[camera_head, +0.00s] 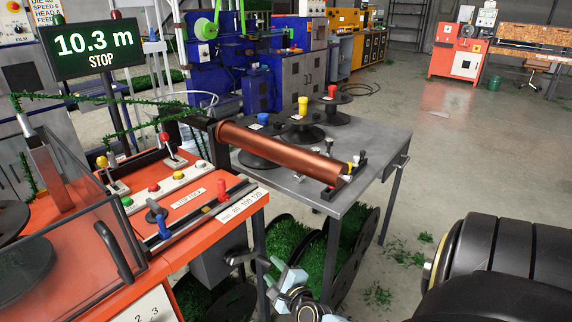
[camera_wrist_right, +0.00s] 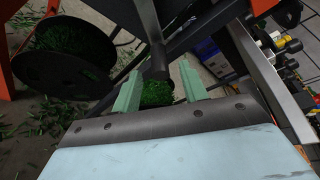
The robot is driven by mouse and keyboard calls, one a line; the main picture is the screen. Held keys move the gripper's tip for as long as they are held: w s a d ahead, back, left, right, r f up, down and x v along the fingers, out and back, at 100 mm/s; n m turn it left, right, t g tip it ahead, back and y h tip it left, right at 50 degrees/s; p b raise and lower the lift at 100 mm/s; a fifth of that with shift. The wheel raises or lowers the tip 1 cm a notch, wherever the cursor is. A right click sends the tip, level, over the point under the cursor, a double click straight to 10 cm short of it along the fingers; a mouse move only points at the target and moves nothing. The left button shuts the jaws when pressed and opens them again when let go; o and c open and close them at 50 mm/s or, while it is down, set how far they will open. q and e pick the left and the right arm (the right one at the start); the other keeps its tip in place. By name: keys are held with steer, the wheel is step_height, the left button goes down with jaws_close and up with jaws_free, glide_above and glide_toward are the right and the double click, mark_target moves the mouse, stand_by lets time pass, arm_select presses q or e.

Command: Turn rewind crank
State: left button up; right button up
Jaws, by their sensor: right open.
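A dark crank arm (camera_head: 246,258) sticks out from the grey box (camera_head: 214,266) under the front edge of the orange machine. My right gripper (camera_head: 281,275) is low beside it, just to its right, below the grey table. In the right wrist view, the gripper's two green fingers (camera_wrist_right: 159,88) are apart. A dark round-ended handle (camera_wrist_right: 156,62) stands just beyond the gap between them. I cannot tell whether it touches a finger. Nothing is gripped. My left gripper is not in view.
The orange control panel (camera_head: 190,186) and grey table (camera_head: 364,150) stand above the gripper. A copper roller (camera_head: 280,150) lies across the table's near side. A green-wound reel (camera_wrist_right: 70,58) is close at left in the wrist view. The display (camera_head: 92,46) reads 10.3 m, STOP.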

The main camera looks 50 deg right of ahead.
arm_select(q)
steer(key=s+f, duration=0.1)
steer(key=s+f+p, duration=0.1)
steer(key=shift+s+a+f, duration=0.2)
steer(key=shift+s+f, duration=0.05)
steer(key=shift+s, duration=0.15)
arm_select(e)
steer(key=v, duration=0.7)
steer(key=shift+w, duration=0.1)
stand_by(0.5)
